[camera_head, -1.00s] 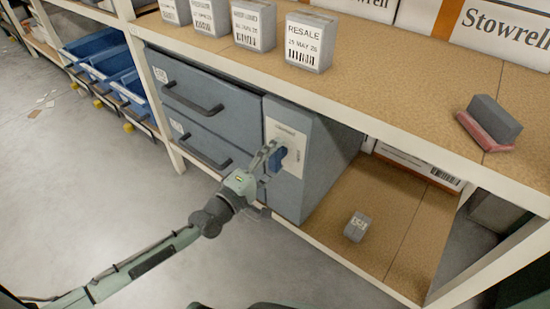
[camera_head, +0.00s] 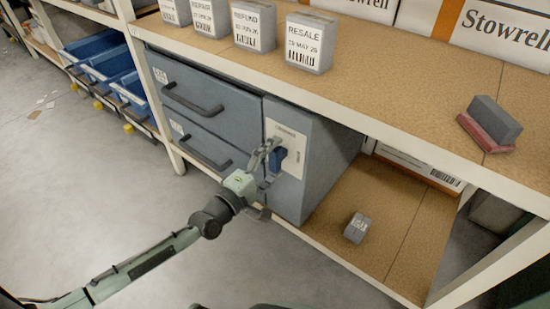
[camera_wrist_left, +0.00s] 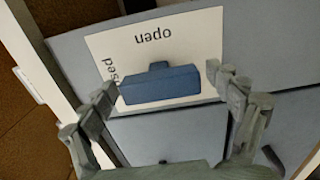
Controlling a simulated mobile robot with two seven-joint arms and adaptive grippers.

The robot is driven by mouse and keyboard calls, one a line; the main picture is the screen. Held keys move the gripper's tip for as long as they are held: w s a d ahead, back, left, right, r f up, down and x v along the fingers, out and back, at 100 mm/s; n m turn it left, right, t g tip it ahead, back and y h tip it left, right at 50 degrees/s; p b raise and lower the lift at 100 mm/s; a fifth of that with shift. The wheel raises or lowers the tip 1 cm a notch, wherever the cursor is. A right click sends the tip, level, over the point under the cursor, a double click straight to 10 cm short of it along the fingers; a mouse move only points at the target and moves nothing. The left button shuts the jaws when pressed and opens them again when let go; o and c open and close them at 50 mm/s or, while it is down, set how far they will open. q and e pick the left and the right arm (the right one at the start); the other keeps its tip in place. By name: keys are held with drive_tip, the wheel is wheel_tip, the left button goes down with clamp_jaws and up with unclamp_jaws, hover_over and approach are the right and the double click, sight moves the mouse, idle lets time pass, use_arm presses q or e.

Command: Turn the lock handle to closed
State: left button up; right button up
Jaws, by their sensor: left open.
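The lock handle (camera_head: 277,160) is a blue knob on a white label plate (camera_head: 298,149) on the grey cabinet's front. In the left wrist view the handle (camera_wrist_left: 160,86) lies crosswise, its small nub towards the upside-down word "open". A second word, partly hidden and ending in "sed", is at the plate's left. My left gripper (camera_head: 268,178) is open in front of the plate. In the wrist view its fingers (camera_wrist_left: 162,84) stand on either side of the handle with gaps visible; whether it touches is unclear. My right gripper is not in view.
Grey drawers (camera_head: 205,110) with dark bar handles are left of the lock. A wooden shelf (camera_head: 400,110) with boxes overhangs above. A small grey box (camera_head: 357,228) lies on the lower shelf (camera_head: 390,205). Blue bins (camera_head: 100,60) are at far left. The floor in front is clear.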

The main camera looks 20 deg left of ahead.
use_arm(q)
drive_tip(key=shift+s+a, duration=0.1)
drive_tip(key=shift+s, duration=0.1)
drive_tip(key=v, duration=1.1)
drive_tip(key=shift+s, duration=0.3)
